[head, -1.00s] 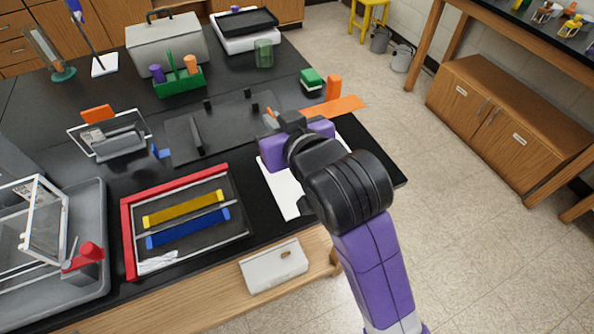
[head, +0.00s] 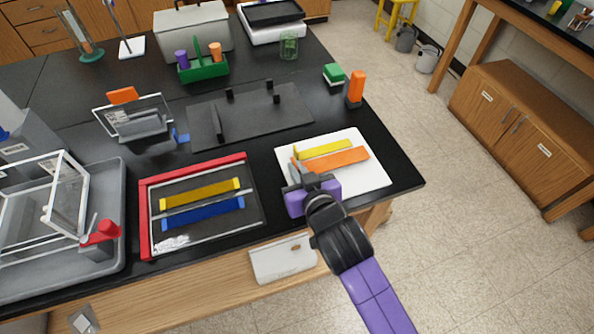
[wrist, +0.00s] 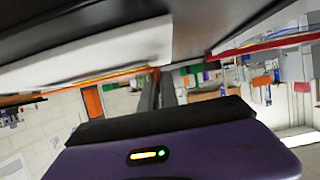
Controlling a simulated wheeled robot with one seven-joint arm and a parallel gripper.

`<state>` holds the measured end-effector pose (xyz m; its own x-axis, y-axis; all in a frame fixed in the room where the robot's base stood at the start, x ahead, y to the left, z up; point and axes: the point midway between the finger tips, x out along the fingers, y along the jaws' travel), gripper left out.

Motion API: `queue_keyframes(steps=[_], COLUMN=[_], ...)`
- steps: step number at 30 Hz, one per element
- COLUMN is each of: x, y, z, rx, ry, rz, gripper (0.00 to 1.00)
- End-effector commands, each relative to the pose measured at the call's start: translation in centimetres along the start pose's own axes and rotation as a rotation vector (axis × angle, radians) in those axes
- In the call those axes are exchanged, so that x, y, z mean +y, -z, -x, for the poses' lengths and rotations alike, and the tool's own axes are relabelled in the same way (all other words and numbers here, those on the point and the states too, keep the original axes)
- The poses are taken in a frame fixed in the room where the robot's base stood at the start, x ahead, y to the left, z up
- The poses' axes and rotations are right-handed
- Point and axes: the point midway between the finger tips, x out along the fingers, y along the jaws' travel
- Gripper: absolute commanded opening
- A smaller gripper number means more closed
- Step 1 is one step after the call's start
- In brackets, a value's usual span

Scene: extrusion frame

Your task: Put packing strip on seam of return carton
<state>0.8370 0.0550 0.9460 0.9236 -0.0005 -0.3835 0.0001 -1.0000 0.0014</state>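A flat orange strip (head: 345,158) lies along or just above a white board (head: 372,182) at the table's right front. A yellow strip (head: 325,149) lies on the board just behind it. My gripper (head: 299,172) is at the orange strip's left end, with its fingers closed around it. In the wrist view the two grey fingers (wrist: 158,90) stand close together beside an orange and yellow edge under the white board. Whether the orange strip touches the board is hard to tell. Nothing in view plainly looks like a carton.
A red-edged tray (head: 146,215) with a yellow and a blue strip lies left of my gripper. Behind are a dark plate with pegs (head: 250,118), an orange block (head: 356,88) and a green-and-white block (head: 335,74). A white box (head: 283,260) hangs at the front edge.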

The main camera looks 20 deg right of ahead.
Motion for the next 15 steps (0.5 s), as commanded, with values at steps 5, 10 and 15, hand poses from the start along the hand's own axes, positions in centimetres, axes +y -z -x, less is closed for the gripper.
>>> queue_keyframes(steps=[5, 10, 15], x=[-0.02, -0.01, 0.01], y=[-0.87, -0.83, -1.15], z=[-0.33, -0.32, -0.46], rx=[0.001, 0.001, 0.001], ry=[0.001, 0.001, 0.000], rz=[0.000, 0.000, 0.000], gripper=[0.00, 0.00, 0.07])
